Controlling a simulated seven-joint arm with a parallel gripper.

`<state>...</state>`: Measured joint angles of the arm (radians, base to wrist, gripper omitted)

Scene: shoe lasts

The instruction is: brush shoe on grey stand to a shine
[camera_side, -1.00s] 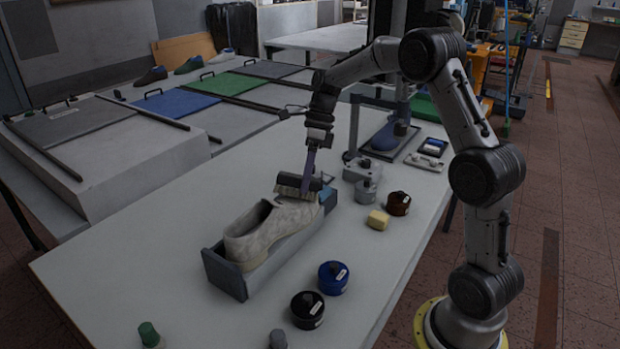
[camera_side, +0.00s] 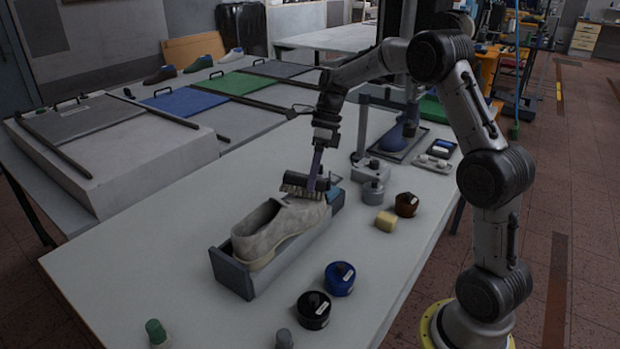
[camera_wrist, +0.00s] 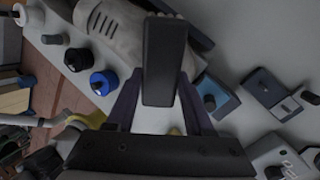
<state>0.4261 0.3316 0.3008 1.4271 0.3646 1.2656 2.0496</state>
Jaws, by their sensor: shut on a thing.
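A pale grey shoe (camera_side: 277,229) sits in a dark grey stand (camera_side: 229,271) on the white table, its toe pointing to the back right. My gripper (camera_side: 317,172) is shut on a dark brush (camera_side: 296,183) with pale bristles, held over the toe end. The bristles are at or just above the toe; I cannot tell if they touch. In the wrist view the brush back (camera_wrist: 165,60) lies between the two fingers and covers part of the shoe (camera_wrist: 118,28).
Blue (camera_side: 340,278) and black (camera_side: 314,310) round tins stand right of the stand. A yellow block (camera_side: 386,221), a brown tin (camera_side: 407,204) and a grey tin (camera_side: 372,192) are further back. A green-capped bottle (camera_side: 156,333) stands at the front left. The table's left side is clear.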

